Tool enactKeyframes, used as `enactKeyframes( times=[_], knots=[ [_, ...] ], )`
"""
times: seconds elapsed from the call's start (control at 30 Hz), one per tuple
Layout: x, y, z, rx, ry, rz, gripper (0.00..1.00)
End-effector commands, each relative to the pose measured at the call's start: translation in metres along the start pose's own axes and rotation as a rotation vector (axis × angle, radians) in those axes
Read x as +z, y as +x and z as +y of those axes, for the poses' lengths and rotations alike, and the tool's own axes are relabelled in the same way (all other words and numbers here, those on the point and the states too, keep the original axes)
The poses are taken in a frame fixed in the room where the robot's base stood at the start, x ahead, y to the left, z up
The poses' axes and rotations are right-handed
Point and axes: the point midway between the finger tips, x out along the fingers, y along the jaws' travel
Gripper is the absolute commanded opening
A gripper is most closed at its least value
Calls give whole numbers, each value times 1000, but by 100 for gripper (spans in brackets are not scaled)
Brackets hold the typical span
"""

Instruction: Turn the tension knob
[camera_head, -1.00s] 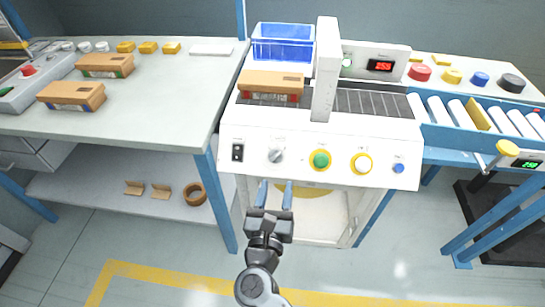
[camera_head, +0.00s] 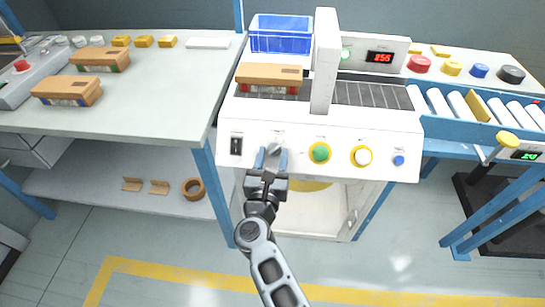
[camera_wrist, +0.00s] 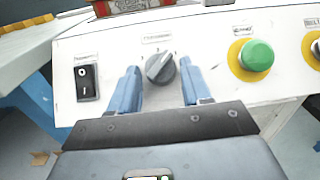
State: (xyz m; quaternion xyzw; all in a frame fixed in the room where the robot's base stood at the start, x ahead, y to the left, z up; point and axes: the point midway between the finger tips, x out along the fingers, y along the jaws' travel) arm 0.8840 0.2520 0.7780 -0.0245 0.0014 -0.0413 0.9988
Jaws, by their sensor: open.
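The tension knob (camera_wrist: 161,69) is a grey round knob with a raised grip on the white sloped front panel (camera_wrist: 215,50) of the machine. In the wrist view my gripper (camera_wrist: 160,88) is open, with one blue finger on each side of the knob and a gap between each finger and it. In the head view my gripper (camera_head: 270,157) is in front of the panel, and the knob (camera_head: 275,143) shows just above and between the fingertips. Whether the fingertips touch the panel cannot be told. The label above the knob is too blurred to read.
A black rocker switch (camera_wrist: 86,83) is left of the knob. A green button with a yellow ring (camera_wrist: 256,56) is to its right, then a white button with a yellow ring (camera_head: 362,156) and a blue button (camera_head: 399,160). A boxed item (camera_head: 268,76) lies on the belt above.

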Motion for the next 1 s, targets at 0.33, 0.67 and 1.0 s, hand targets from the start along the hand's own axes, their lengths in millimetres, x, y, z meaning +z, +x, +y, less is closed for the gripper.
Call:
enactKeyframes(
  times=[0.33,0.67,1.0],
  knots=[
    [0,0,0,-1,0,0,23],
    [0,0,-1,3,-5,-1,8],
    [1,0,-6,99,-105,-11,8]
  ],
)
